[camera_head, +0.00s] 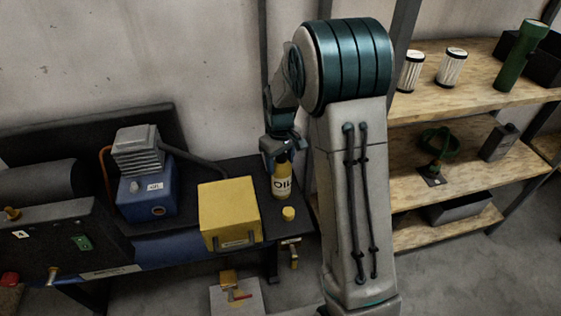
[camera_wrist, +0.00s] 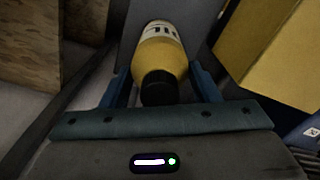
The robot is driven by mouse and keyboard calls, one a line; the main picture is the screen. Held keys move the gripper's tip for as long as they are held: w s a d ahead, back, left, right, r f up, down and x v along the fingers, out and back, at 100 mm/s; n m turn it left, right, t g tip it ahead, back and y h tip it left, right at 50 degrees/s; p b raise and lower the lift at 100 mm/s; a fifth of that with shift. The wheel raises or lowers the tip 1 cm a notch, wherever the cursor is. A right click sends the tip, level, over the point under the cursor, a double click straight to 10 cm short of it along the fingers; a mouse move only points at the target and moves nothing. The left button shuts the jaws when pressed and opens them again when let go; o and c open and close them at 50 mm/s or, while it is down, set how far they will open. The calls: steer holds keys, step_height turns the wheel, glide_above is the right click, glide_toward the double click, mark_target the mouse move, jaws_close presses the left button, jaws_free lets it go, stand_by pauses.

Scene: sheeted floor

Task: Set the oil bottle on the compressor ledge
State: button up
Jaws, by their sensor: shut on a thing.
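The oil bottle (camera_head: 281,181) is yellow with a white label marked OIL. It stands upright at the right end of the dark compressor ledge (camera_head: 262,168), or just above it; I cannot tell whether its base touches. My gripper (camera_head: 279,148) comes down from above and is shut on the bottle's upper part. In the wrist view the bottle (camera_wrist: 163,52) sits between the two blue fingers of my gripper (camera_wrist: 162,85), with its black cap toward the camera. The blue compressor (camera_head: 148,195) with a grey finned top is further left.
A yellow box (camera_head: 229,212) stands close to the left of the bottle. A small yellow cap-like piece (camera_head: 288,214) is just in front of it. Wooden shelves (camera_head: 420,108) with filters (camera_head: 451,67) and a green cylinder (camera_head: 521,56) stand right of my arm.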

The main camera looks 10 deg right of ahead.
steer(key=shift+r, duration=0.1)
steer(key=o, duration=1.7)
steer(key=shift+f, duration=0.2)
steer(key=shift+c, duration=0.2)
step_height(320, 180, up, 12)
steer(key=shift+r+p, duration=0.15)
steer(key=shift+p, duration=0.75)
steer(key=s+r+m+t, duration=0.2)
steer(key=s+m, duration=0.3)
steer(key=s, duration=1.9)
steer(key=shift+s, duration=0.25)
steer(key=shift+d+r, duration=0.1)
steer(key=shift+r, duration=0.05)
